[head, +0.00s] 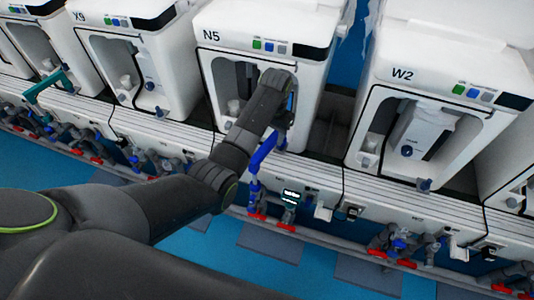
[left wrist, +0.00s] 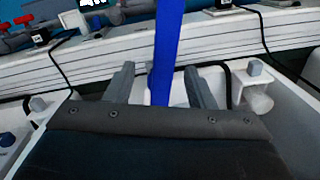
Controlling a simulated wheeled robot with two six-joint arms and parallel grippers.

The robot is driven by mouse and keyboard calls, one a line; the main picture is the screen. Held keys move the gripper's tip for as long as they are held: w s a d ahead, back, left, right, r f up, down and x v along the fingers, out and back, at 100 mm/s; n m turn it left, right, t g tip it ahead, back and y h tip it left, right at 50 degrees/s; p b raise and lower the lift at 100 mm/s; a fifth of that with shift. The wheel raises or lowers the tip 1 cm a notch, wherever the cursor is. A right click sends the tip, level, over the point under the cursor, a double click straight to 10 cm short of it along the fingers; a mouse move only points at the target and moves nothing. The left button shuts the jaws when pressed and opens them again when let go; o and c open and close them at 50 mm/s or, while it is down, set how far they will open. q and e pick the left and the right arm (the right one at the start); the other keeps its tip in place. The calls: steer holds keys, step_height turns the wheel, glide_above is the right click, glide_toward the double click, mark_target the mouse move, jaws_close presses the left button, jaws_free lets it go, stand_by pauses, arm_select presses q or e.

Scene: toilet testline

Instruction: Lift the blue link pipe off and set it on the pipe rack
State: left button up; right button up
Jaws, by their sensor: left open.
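The blue link pipe (head: 262,154) is in front of the unit marked N5, running from my gripper down toward a blue fitting on the lower pipework. My left gripper (head: 283,128) is at the unit's opening, with its jaws largely hidden by my own arm in the head view. In the left wrist view the blue pipe (left wrist: 166,50) stands between the two fingers of the open gripper (left wrist: 162,88). Gaps show on both sides of it. The pipe's near end is hidden behind the gripper body. My right gripper is not in view. I cannot make out the pipe rack.
The white unit N5 (head: 270,22) stands between units X9 (head: 110,12) and W2 (head: 437,72). A teal bar (head: 45,86) crosses the front at the left. Below the ledge are red-handled valves (head: 272,222) and a small display (head: 291,196). Black cables hang near the gripper.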

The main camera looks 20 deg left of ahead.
mark_target(269, 142)
arm_select(q)
steer(key=f, duration=0.6)
steer(key=shift+w+a+f, duration=0.2)
steer(key=shift+a+f, duration=0.1)
steer(key=shift+a, duration=0.1)
jaws_close()
